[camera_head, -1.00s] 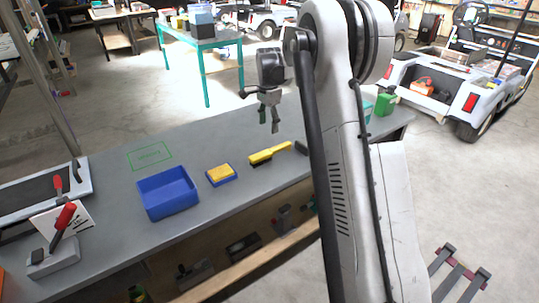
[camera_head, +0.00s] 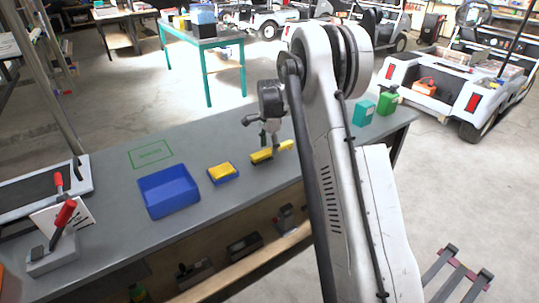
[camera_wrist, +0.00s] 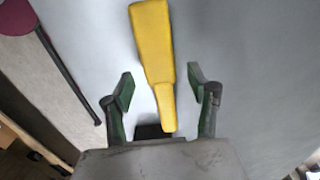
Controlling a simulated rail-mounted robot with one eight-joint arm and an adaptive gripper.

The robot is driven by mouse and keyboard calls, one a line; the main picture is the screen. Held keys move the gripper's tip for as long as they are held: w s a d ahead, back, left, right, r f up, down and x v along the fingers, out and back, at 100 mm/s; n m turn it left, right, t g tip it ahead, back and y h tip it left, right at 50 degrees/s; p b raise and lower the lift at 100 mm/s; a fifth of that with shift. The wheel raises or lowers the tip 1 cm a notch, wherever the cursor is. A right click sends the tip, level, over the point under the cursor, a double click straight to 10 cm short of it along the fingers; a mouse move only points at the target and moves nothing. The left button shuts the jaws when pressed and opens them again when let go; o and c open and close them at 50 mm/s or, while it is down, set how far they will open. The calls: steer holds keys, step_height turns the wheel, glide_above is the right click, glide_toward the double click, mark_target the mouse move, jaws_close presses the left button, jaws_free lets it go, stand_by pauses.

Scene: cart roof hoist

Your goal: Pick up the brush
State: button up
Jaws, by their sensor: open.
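The yellow brush (camera_head: 286,146) lies on the grey workbench, to the right of the yellow sponge. My gripper (camera_head: 269,139) is low over it, its fingers coming down around the brush's middle and hiding part of it. In the wrist view the yellow brush (camera_wrist: 154,50) runs from the top edge down between the two green fingertips of my gripper (camera_wrist: 160,90). The fingers are open, with a gap on both sides of the brush. A dark part shows below, partly hidden by the gripper body. I cannot tell whether the fingertips touch the bench.
A yellow sponge (camera_head: 220,171) on a blue dish and an empty blue bin (camera_head: 168,192) stand to the left on the workbench (camera_head: 222,207). A green outlined rectangle (camera_head: 151,154) marks the bench. Green containers (camera_head: 387,98) stand at the right end.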

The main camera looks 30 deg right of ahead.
step_height(320, 180, down, 3)
steer(key=shift+r, duration=0.2)
steer(key=c, duration=1.3)
steer(key=shift+r, duration=0.1)
steer(key=shift+c, duration=0.2)
steer(key=shift+r, duration=0.6)
step_height(320, 180, up, 3)
steer(key=shift+f, duration=0.2)
steer(key=s+a+r+p, duration=0.1)
steer(key=s+a+r, duration=0.2)
steer(key=a+r, duration=0.4)
steer(key=a, duration=0.4)
steer(key=shift+s, duration=0.15)
